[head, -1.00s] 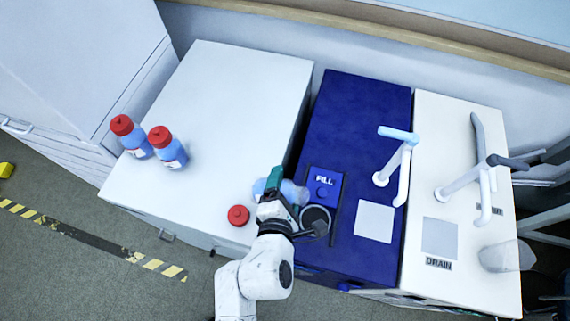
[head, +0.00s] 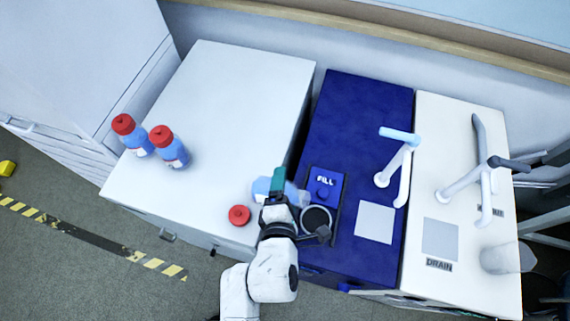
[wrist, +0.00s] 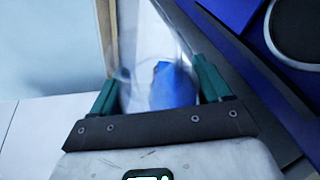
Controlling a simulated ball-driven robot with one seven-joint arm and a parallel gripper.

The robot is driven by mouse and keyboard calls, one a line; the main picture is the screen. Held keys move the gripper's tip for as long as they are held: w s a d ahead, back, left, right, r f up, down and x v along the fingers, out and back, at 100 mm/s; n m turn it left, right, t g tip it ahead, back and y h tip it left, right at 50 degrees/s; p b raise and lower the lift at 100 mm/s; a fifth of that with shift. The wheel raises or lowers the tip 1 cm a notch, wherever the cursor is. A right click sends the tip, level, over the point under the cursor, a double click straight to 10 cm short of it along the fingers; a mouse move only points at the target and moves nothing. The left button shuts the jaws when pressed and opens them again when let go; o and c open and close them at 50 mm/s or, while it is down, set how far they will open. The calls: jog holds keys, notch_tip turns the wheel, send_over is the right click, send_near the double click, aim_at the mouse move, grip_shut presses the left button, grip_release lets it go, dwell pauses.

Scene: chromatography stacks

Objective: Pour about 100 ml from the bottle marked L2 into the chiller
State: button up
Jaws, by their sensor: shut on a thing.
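My gripper (head: 278,185) is shut on a clear bottle with blue liquid (head: 261,188), which lies tilted on its side across the gap between the white cabinet and the blue chiller (head: 346,110). The bottle also shows between my fingers in the wrist view (wrist: 172,84). Its mouth points right, towards the chiller's round dark fill opening (head: 316,219), beside the panel marked FILL (head: 325,184). I cannot read any marking on the held bottle or see whether liquid is flowing. A loose red cap (head: 239,215) lies on the white cabinet, left of my gripper.
Two capped blue bottles (head: 133,136) (head: 170,148) stand at the left of the white cabinet (head: 235,85). A white unit marked DRAIN (head: 440,265) stands right of the chiller. Taps (head: 397,165) rise from both units. A clear beaker (head: 499,259) is at the right.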

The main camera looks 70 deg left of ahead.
jog(key=shift+r, duration=0.1)
jog(key=shift+m+y, duration=0.3)
jog(key=shift+m, duration=0.1)
jog(key=shift+w+f+m+y, duration=0.1)
jog(key=shift+f+m+y, duration=0.1)
jog(key=shift+m+y, duration=0.35)
jog(key=shift+d+f+m+g, duration=0.1)
jog(key=shift+m+g, duration=0.2)
jog(key=shift+m, duration=0.15)
dwell(4.3)
dwell(0.5)
jog(key=shift+r+n+h, duration=0.35)
jog(key=shift+n+h, duration=0.2)
jog(key=shift+n, duration=0.35)
jog(key=shift+r+n+t+h, duration=0.6)
jog(key=shift+r+n+h, duration=0.2)
jog(key=shift+r+n, duration=0.45)
